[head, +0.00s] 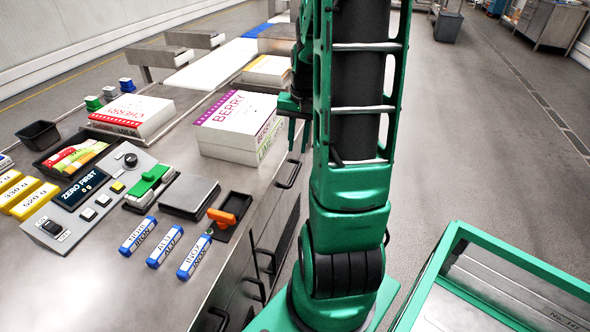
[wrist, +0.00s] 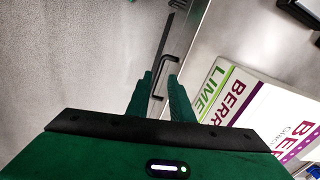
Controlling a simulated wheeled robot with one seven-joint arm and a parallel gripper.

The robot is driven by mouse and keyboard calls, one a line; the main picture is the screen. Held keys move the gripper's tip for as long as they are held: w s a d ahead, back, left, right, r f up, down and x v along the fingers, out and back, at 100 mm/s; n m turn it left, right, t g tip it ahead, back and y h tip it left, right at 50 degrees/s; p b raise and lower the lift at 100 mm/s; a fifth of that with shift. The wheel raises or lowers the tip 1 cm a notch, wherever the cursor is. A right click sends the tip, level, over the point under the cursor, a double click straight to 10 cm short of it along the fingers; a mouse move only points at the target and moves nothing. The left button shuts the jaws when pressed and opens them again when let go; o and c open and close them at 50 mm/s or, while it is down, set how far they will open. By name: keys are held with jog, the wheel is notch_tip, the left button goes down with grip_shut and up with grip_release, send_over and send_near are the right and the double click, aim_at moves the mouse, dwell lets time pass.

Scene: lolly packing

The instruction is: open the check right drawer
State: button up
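The counter's right side has drawer fronts with dark bar handles. One handle (head: 290,173) sits below the BERRY box, and several more show nearer the camera. No label tells me which is the check right drawer. My gripper (head: 291,128) is partly hidden by my arm in the head view, beside the BERRY box and pointing down. In the wrist view my gripper (wrist: 160,76) is open, its two green fingers apart. A dark drawer handle (wrist: 166,72) shows between the fingers in that view; I cannot tell if they touch it. The drawer front looks flush with the counter.
BERRY and LIME boxes (head: 238,122) stand near the counter edge by my gripper. An orange-handled stamp (head: 230,208), a scale (head: 190,196) and a control panel (head: 88,202) lie nearer. A green-framed cart (head: 511,263) stands at lower right. The floor (head: 480,150) right of my arm is clear.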

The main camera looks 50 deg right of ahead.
jog(key=m+t, duration=0.1)
jog(key=m, duration=0.1)
send_near(296, 172)
jog(key=shift+y, duration=0.3)
jog(key=f, duration=0.2)
jog(key=w+f, duration=0.1)
jog(key=f, duration=0.4)
jog(key=shift+w+f, duration=0.15)
jog(key=shift+f, duration=0.2)
jog(key=shift+c, duration=0.7)
grip_shut()
jog(key=shift+a, duration=0.15)
